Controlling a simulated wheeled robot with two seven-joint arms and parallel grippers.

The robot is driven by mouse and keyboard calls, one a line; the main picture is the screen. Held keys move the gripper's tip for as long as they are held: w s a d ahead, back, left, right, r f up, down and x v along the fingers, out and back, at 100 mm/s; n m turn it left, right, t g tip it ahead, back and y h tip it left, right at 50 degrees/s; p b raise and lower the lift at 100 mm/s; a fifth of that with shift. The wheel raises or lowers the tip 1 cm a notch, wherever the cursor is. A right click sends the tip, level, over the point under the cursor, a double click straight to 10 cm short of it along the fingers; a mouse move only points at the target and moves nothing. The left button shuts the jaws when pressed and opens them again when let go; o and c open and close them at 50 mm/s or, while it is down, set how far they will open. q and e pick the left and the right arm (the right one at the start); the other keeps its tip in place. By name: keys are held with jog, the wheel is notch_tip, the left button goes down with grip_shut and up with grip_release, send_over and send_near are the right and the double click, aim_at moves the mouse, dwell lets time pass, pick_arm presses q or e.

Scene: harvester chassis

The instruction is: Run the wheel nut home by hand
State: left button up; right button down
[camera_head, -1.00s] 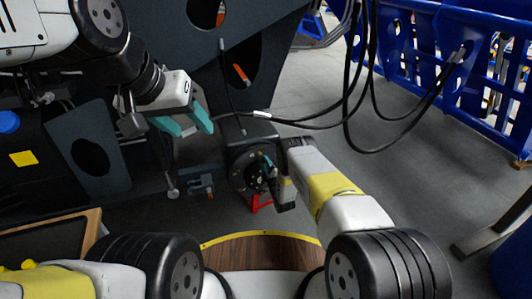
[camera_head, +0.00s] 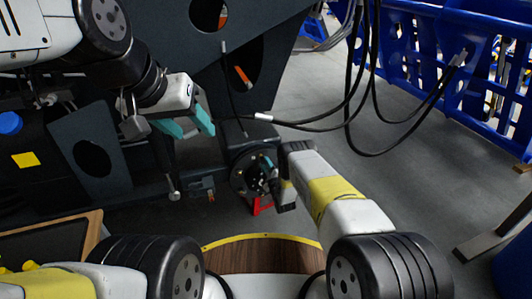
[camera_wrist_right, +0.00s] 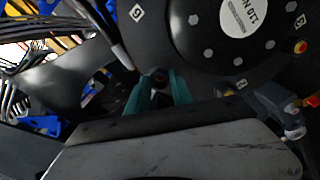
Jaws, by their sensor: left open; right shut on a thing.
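The wheel hub (camera_head: 246,178) is a dark round disc with studs around its face, low in the middle of the head view. In the right wrist view its dark face (camera_wrist_right: 205,60) carries numbered labels and a white round label. My right gripper (camera_head: 268,177) is at the hub's right side. In the right wrist view its teal fingers (camera_wrist_right: 162,92) are shut on a small dark wheel nut (camera_wrist_right: 161,77) close to the hub's rim. The nut's seating is hidden. My left gripper (camera_head: 186,125) is open and empty, above and left of the hub.
Black cables (camera_head: 350,110) hang to the right of the hub. The dark chassis plate (camera_head: 200,50) stands behind my left gripper. A red stand (camera_head: 262,205) is under the hub.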

jog(key=shift+x, duration=1.1)
jog(key=shift+s+f, duration=0.1)
jog(key=shift+s, duration=0.1)
jog(key=shift+w, duration=0.1)
dwell(0.6)
jog(key=shift+d+m, duration=0.1)
jog(key=shift+m, duration=0.2)
jog(key=m, duration=1.1)
jog(key=shift+w+a+m, duration=0.1)
jog(key=shift+a+m, duration=0.1)
jog(key=shift+m, duration=0.1)
jog(key=c, duration=1.1)
grip_release()
jog(key=shift+o, duration=0.2)
jog(key=shift+c, duration=0.4)
